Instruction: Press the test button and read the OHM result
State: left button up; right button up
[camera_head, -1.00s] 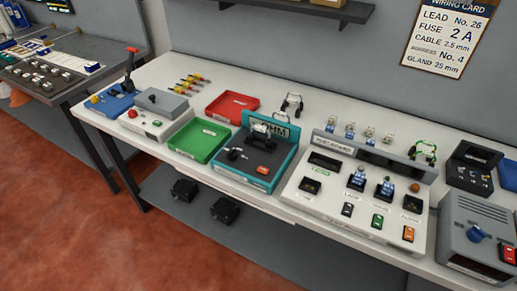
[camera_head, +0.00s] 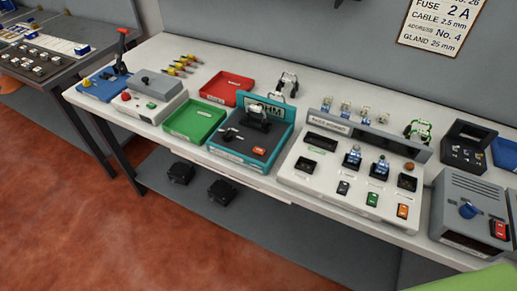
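The OHM tester is a teal-framed unit (camera_head: 283,146) with a dark grey top, standing on the white bench in the middle of the head view. An upright teal panel at its back carries a label ending in "OHM", partly covered by a dark clamp-like part (camera_head: 258,117). An orange-red button (camera_head: 259,151) sits at the front right of its top. A small black part (camera_head: 230,133) lies at the left of the top. No result reading can be made out. Neither of my grippers is in view.
A green tray (camera_head: 195,123) stands left of the tester, with a red tray (camera_head: 228,87) behind. A white panel with buttons (camera_head: 317,182) stands to the right, and a grey box (camera_head: 468,212) farther right. A pale green shape (camera_head: 475,280) fills the bottom right corner.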

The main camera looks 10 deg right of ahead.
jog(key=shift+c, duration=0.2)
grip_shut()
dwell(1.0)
